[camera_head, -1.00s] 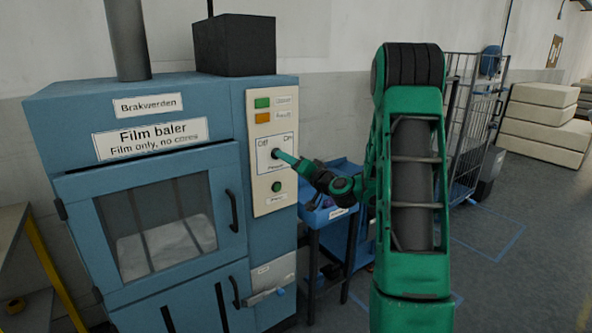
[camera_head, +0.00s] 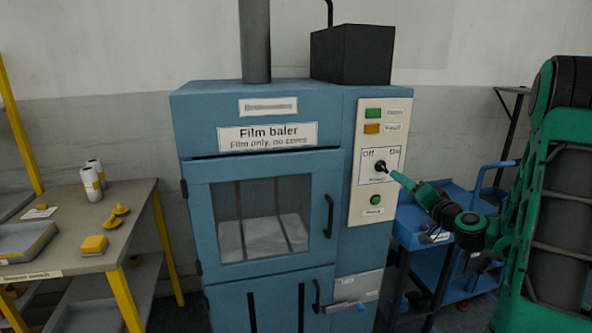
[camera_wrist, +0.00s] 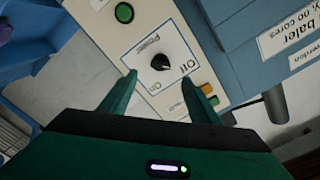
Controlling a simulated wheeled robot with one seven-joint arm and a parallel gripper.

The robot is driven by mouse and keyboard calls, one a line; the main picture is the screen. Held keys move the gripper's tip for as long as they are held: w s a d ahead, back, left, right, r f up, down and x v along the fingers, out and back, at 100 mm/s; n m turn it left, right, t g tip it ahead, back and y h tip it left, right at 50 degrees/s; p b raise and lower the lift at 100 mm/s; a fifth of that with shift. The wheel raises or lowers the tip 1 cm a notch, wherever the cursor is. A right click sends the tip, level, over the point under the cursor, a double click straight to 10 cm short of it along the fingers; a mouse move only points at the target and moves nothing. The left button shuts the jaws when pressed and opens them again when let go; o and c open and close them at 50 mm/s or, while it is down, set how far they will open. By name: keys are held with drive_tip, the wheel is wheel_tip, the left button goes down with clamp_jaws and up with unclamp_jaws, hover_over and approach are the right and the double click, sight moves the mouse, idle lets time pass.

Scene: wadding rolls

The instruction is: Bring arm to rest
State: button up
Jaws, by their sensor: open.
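My gripper (camera_head: 396,177) is at the control panel of the blue film baler (camera_head: 262,180), near the black Off/On power knob (camera_head: 380,166). In the wrist view my gripper (camera_wrist: 158,84) has its two green fingers apart and nothing between them. The power knob (camera_wrist: 160,62) shows just beyond the fingertips, apart from them, with the Off and On labels around it. My green arm fills the right side of the head view.
The panel has a green button (camera_head: 375,199) below the knob and green and orange lamps above. A blue cart (camera_head: 450,215) stands right of the baler, under my arm. A table (camera_head: 65,260) with white rolls (camera_head: 92,182) and yellow items stands at the left.

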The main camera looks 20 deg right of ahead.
drive_tip(key=s+a+f+n+g+y, duration=0.2)
drive_tip(key=s+a+f+n+g, duration=0.15)
drive_tip(key=a, duration=0.35)
drive_tip(key=s+a+f+n+g+y, duration=0.1)
drive_tip(key=s+a+f+n+g, duration=0.2)
drive_tip(key=s+a+g, duration=0.3)
drive_tip(key=s+d+m+g+h, duration=0.1)
drive_tip(key=s+m+g, duration=0.3)
drive_tip(key=s, duration=2.6)
drive_tip(key=g+h, duration=0.1)
drive_tip(key=g, duration=0.3)
drive_tip(key=shift+s+d+g+h, duration=0.2)
drive_tip(key=shift+s+g+h, duration=0.1)
drive_tip(key=shift+g+h, duration=0.1)
drive_tip(key=shift+r, duration=0.1)
